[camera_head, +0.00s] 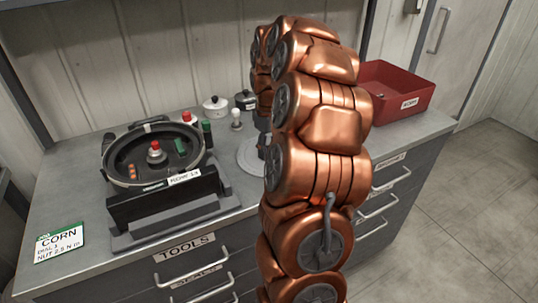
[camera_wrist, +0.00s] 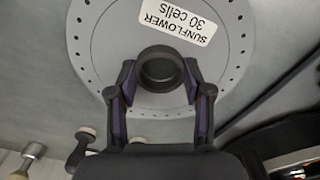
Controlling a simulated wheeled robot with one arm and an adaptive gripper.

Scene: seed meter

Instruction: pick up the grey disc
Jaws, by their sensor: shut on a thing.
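The grey disc (camera_wrist: 110,40) fills the upper middle of the wrist view. It has a ring of small holes near its rim, a white label reading "SUNFLOWER 30 cells" and a raised dark round hub (camera_wrist: 161,68). My gripper (camera_wrist: 160,80) has one finger on each side of this hub and is shut on it. In the head view the disc (camera_head: 247,158) lies flat at the bench top, partly hidden behind my copper arm. I cannot tell whether it touches the bench. My fingertips are hidden in the head view.
A seed meter (camera_head: 155,165) with a round dark bowl stands left on the bench. A white pot (camera_head: 215,107), a dark pot (camera_head: 245,99) and small knobs stand behind. A red bin (camera_head: 398,90) is at right. A CORN card (camera_head: 58,243) lies front left.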

